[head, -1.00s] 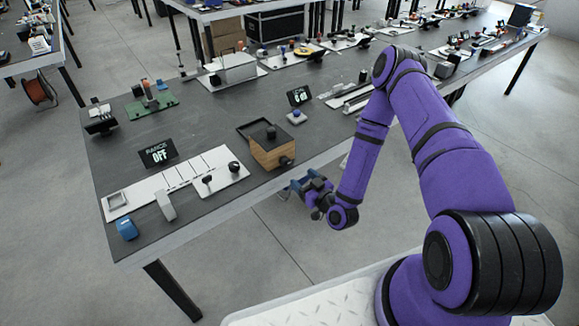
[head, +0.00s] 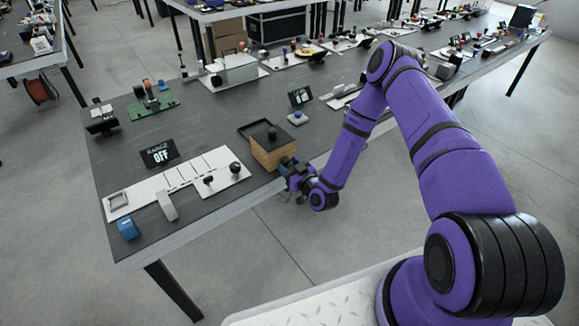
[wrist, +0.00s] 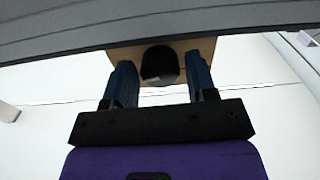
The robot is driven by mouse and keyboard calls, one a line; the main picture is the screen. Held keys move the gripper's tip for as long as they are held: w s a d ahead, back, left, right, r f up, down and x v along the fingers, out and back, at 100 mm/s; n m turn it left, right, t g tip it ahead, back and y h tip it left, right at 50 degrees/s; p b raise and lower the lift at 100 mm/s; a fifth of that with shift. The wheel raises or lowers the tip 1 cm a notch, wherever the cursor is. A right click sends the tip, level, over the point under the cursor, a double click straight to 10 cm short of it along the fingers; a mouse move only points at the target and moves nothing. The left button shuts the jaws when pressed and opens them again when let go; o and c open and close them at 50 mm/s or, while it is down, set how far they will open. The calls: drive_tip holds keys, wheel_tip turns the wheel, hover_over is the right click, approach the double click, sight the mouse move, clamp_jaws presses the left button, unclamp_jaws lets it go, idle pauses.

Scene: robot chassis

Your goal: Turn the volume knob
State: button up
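A wooden box (head: 270,156) with a dark top and a black post stands near the table's front edge. A round black knob (wrist: 160,65) is on the box's front face, which shows as a tan strip in the wrist view. My gripper (head: 287,167) is at that front face, and in the head view it hides the knob. In the wrist view my gripper (wrist: 161,82) has its two blue fingers open, one on each side of the knob, with narrow gaps seeming to show between fingers and knob.
A white panel (head: 149,187) with black knobs, a silver lever and a blue block (head: 128,228) lies left of the box. A display reading "RANGE OFF" (head: 158,153) stands behind it. A small blue-topped button (head: 297,117) is behind the box to the right.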

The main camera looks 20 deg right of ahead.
drive_tip(key=c, duration=0.6)
drive_tip(key=shift+m, duration=2.3)
drive_tip(key=o, duration=0.9)
drive_tip(key=shift+o, duration=0.2)
drive_tip(key=v, duration=1)
drive_tip(key=shift+s, duration=0.4)
drive_tip(key=shift+d, duration=0.1)
